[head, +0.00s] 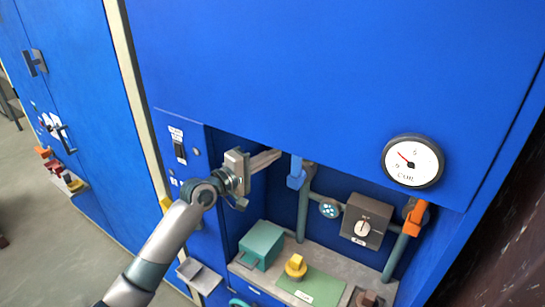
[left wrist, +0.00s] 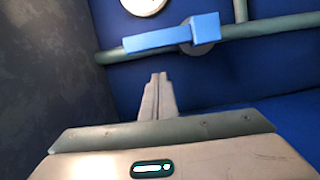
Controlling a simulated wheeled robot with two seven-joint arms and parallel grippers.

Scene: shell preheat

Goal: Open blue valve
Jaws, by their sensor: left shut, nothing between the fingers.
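The blue valve handle (head: 297,172) is on a grey-green pipe at the upper left of the recess in the blue cabinet. In the left wrist view the handle (left wrist: 165,38) lies roughly along the pipe, with a round grey hub behind its right end. My left gripper (head: 272,158) reaches into the recess just left of the handle. My right gripper is not in view.
An orange valve handle (head: 416,218) is at the recess's right. A grey box with a knob (head: 366,221) sits between the pipes. Below are a teal box (head: 261,245) and a yellow knob (head: 296,267). A gauge (head: 412,162) is on the panel above.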

